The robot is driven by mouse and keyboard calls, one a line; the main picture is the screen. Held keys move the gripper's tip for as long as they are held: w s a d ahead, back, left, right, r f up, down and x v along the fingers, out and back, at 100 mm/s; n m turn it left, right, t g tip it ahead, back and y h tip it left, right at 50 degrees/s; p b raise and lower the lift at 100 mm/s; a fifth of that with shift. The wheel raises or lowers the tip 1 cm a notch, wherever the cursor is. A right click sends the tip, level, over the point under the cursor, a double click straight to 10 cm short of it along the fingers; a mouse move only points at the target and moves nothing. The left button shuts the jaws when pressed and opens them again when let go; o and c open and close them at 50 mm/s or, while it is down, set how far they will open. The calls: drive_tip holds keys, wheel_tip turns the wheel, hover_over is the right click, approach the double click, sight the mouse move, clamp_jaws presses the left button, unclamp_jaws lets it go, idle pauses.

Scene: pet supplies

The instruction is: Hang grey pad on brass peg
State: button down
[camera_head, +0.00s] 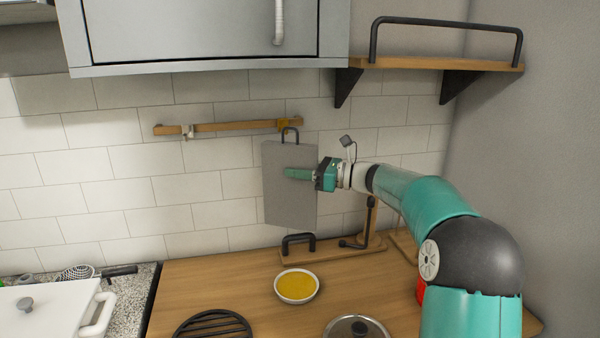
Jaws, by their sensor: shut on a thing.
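The grey pad (288,205) is a flat upright rectangle in front of the white tiled wall, with a dark loop (290,132) at its top edge. The brass peg (283,125) is a small yellowish piece near the right end of a wooden rail on the wall. The loop is right beside the peg in the picture; I cannot tell whether it is around the peg or in front of it. My gripper (298,174) reaches in from the right and is shut on the pad at its upper middle. The contact is partly hidden by the fingers.
The wooden rail (235,126) also bears a pale peg (188,131) at its left. A shelf (440,63) is above right and a cabinet (200,30) above. Below are a yellow-filled bowl (297,286), a wooden board with a black handle (298,240), and a black trivet (213,325).

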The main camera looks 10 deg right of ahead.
drive_tip(key=w+f, duration=0.1)
drive_tip(key=w, duration=0.5)
idle(0.7)
drive_tip(key=shift+f, duration=0.15)
idle(0.5)
drive_tip(key=c, duration=1)
unclamp_jaws()
